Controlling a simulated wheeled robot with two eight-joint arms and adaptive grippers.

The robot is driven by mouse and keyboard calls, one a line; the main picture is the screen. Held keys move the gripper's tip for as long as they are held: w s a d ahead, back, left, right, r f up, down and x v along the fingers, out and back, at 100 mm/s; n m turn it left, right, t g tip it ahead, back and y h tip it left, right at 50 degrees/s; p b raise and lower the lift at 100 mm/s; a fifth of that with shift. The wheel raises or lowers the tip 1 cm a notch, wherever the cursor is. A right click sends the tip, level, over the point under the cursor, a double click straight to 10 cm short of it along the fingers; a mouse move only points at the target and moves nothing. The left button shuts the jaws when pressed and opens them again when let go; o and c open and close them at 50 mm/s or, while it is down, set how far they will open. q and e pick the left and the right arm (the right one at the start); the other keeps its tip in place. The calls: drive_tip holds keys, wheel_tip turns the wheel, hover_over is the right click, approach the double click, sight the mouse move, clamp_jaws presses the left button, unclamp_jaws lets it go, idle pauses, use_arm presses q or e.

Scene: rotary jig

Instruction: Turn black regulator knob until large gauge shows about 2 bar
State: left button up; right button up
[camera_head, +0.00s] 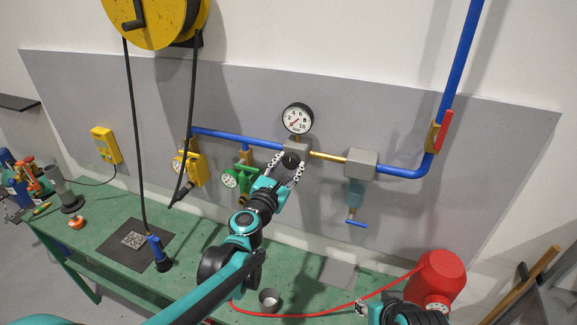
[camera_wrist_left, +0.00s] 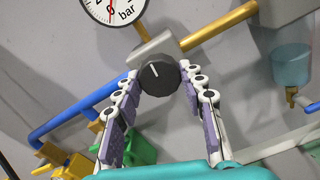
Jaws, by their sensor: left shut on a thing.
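The black regulator knob (camera_head: 290,160) sits on the front of a grey regulator block (camera_head: 298,147) under the large gauge (camera_head: 297,118). The gauge's red needle points to the lower left, at the low end of the scale. My left gripper (camera_head: 289,165) is shut on the knob, one finger on each side. In the left wrist view the knob (camera_wrist_left: 158,75) shows between the fingertips (camera_wrist_left: 160,82), its white mark pointing up and slightly left. The gauge (camera_wrist_left: 114,5) is cut off there and its needle is only partly visible. My right gripper (camera_head: 362,308) is partly seen at the lower right.
Blue pipe (camera_head: 235,138) runs into the block, and brass pipe (camera_head: 328,156) leads to a grey filter block (camera_head: 361,164). Yellow (camera_head: 191,166) and green (camera_head: 240,180) valves hang to the left. A red tank (camera_head: 438,276) stands at the right of the green bench (camera_head: 100,222).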

use_arm(q)
drive_tip(key=m+b, duration=0.1)
drive_tip(key=m, duration=1)
drive_tip(key=shift+b, duration=0.4)
drive_tip(key=shift+m, duration=0.3)
drive_tip(key=o, duration=1.2)
drive_tip(key=shift+c, duration=0.2)
drive_tip(key=v, duration=1.2)
